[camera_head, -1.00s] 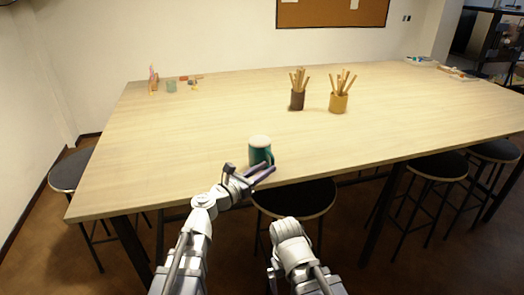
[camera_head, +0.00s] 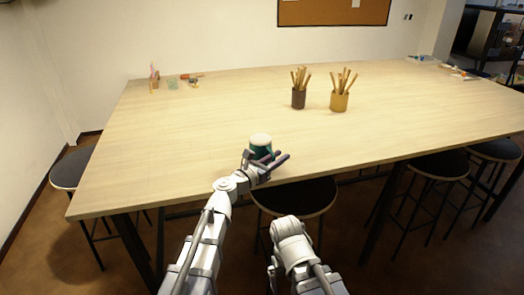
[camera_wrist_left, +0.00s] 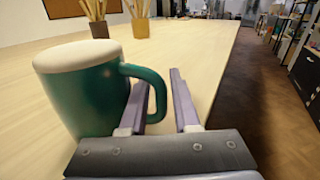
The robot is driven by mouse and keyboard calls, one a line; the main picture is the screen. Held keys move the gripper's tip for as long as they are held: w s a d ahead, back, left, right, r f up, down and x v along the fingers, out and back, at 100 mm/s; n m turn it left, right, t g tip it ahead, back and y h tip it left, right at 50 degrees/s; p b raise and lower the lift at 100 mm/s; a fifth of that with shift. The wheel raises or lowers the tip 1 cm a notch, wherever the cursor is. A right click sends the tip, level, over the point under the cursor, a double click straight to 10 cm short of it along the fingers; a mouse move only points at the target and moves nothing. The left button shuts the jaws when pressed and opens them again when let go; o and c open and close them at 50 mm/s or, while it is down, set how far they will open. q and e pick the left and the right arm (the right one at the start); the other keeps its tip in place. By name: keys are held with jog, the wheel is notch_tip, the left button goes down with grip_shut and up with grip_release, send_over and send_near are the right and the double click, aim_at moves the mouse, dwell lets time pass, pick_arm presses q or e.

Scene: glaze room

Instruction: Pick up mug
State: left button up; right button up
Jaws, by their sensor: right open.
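The mug (camera_head: 261,142) is dark teal with a pale top and stands upright near the front edge of the table. In the left wrist view the mug (camera_wrist_left: 84,95) fills the left side, its handle pointing right. My left gripper (camera_head: 279,157) is at the mug's front right side in the head view. In the left wrist view my left gripper (camera_wrist_left: 160,100) has its fingers apart. The left finger appears inside the handle loop and the right finger outside it; contact is unclear. Part of my right arm shows low in the head view, but no fingers of it are visible.
The wooden table (camera_head: 180,140) is mostly clear around the mug. A brown pencil cup (camera_head: 298,99) and a yellow pencil cup (camera_head: 339,102) stand farther back. Small items lie at the far left and far right. Several stools, including one (camera_head: 300,196), stand along the front edge.

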pick_arm(q)
jog(key=shift+w+d, duration=0.25)
jog(key=shift+w, duration=0.1)
jog(key=shift+s, duration=0.1)
grip_shut()
dwell(1.1)
